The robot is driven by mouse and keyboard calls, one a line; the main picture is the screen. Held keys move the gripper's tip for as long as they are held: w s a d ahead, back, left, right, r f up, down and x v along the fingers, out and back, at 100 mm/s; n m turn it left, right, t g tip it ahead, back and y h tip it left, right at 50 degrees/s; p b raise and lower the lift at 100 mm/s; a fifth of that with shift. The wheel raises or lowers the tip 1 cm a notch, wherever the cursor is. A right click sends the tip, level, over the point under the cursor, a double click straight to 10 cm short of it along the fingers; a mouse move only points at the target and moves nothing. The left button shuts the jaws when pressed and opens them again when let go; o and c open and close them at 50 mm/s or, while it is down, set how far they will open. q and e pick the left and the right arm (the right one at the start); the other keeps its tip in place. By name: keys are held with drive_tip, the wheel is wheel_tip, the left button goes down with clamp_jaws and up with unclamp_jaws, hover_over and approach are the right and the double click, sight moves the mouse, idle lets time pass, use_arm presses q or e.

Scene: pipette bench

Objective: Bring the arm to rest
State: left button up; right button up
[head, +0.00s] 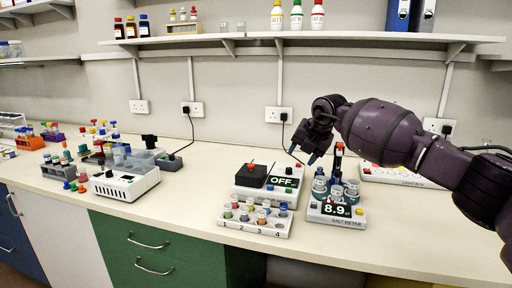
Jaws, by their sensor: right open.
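My right arm comes in from the right, and its gripper (303,154) hangs in the air above the bench, fingers pointing down and apart, with nothing seen between them. Below it and a little to the left is a white device with a black block and a display reading "OFF" (281,181). Below it to the right is the salt meter (335,212), its display reading 8.9, with several small beakers and an upright dark tool (338,160) behind its display. The gripper appears apart from all of these. My left gripper is not in view.
A white numbered rack (232,228) with several capped vials stands at the bench's front edge. A light box (400,177) lies behind my right forearm. Another white device (125,182) and several small racks fill the left. The bench between (190,205) is clear. A shelf (300,38) hangs above.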

drive_tip(key=s+a+r+t+y, duration=0.1)
drive_tip(key=s+a+r+y, duration=0.1)
drive_tip(key=s+a+y, duration=0.45)
drive_tip(key=s+a+r+t+y, duration=0.2)
drive_tip(key=s+a+r+y, duration=0.15)
drive_tip(key=a+y, duration=0.6)
drive_tip(key=s+d+f+m+t+h, duration=0.35)
drive_tip(key=d+f+m+h, duration=0.2)
drive_tip(key=f+m, duration=0.3)
drive_tip(key=s+d+f+m+t+h, duration=0.2)
drive_tip(key=s+d+f+m+h, duration=0.25)
drive_tip(key=d+f+m, duration=0.35)
drive_tip(key=s+d+f+m+t+h, duration=0.3)
drive_tip(key=s+d+f+m+h, duration=0.15)
drive_tip(key=f+m, duration=0.35)
drive_tip(key=s+d+f+m+g+h, duration=0.1)
drive_tip(key=s+d+f+m+g, duration=0.1)
drive_tip(key=s+d+f, duration=0.2)
drive_tip(key=s+d+f+m+g+h, duration=0.1)
drive_tip(key=s+d+f, duration=0.3)
drive_tip(key=s+f, duration=0.6)
drive_tip(key=s+d+f+m+g+h, duration=0.2)
drive_tip(key=s+f, duration=0.6)
drive_tip(key=s, duration=0.6)
drive_tip(key=shift+d+m+g+h, duration=0.35)
drive_tip(key=shift+d+g, duration=0.1)
drive_tip(key=shift+d, duration=0.55)
